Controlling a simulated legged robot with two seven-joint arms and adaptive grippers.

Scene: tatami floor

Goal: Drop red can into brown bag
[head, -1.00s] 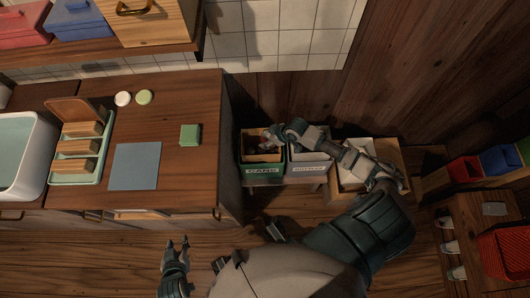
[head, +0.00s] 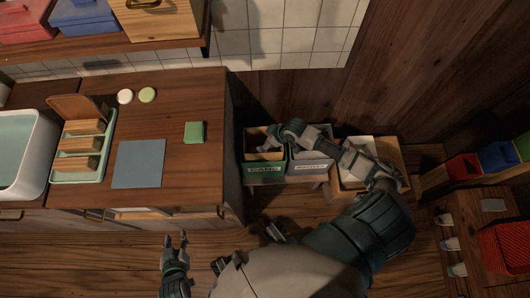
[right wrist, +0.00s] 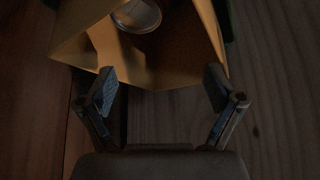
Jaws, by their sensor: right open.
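The brown bag (head: 256,144) stands open in the green bin labelled CANS (head: 264,169). In the right wrist view the bag (right wrist: 85,40) opens ahead of my fingers. A can (right wrist: 138,14) lies inside it; only its round metal end shows, and its colour is too dark to tell. My right gripper (head: 274,140) is at the bag's right side in the head view. Its two fingers (right wrist: 160,90) are apart, with nothing between them. My left gripper (head: 175,240) is open and empty, low in the head view, in front of the counter.
A grey bin (head: 309,168) stands right of the green one, and a wooden box (head: 391,150) beyond it. The wooden counter (head: 205,165) is close on the left. A red basket (head: 500,250) and coloured bins are at the far right.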

